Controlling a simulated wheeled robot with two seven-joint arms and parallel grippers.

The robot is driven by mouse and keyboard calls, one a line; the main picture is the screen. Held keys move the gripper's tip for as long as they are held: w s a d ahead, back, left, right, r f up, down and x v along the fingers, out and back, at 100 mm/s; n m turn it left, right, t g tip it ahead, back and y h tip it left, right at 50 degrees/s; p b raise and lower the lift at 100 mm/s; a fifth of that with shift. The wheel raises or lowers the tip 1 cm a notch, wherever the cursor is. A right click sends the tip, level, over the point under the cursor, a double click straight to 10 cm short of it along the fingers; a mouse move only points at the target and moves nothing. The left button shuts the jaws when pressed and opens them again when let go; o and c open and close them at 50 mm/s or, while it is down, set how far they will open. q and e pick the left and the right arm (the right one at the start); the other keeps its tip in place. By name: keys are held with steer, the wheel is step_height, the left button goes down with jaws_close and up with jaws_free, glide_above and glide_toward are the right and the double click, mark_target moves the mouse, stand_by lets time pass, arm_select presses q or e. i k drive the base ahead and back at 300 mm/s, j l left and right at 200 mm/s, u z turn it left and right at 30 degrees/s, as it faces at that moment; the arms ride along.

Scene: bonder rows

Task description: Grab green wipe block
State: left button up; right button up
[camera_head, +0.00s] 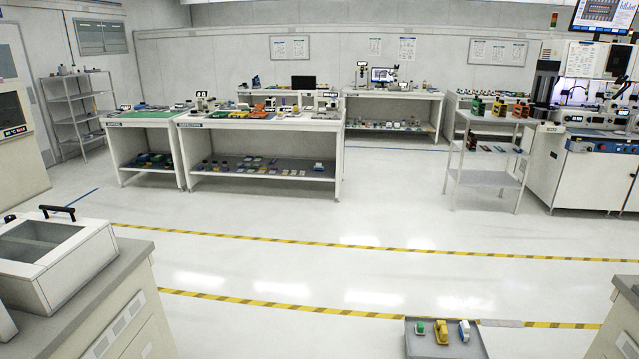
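A small green block with some white on it (420,328) sits at the left on a grey tray-like top (446,350) at the bottom edge of the head view. It may be the green wipe block, but it is too small to be sure. A yellow item (441,332) and a white and blue item (464,331) stand to its right on the same top. Other green items (477,106) stand on the upper shelf of a white rack (492,122) at the right. Neither of my grippers is in view.
A grey cabinet with a lidded box (55,262) stands at the left front. Part of another cabinet (622,320) shows at the right front. White benches (262,122) stand at the back, a machine (585,165) at the right. The floor between, crossed by yellow-black tape (300,240), is clear.

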mark_target(419, 329)
steer(key=i+j+z, duration=0.15)
steer(key=i+z, duration=0.2)
steer(key=i, duration=0.25)
steer(key=i+j+z, duration=0.35)
steer(key=i, duration=0.25)
steer(key=i+j+z, duration=0.35)
steer(key=i, duration=0.2)
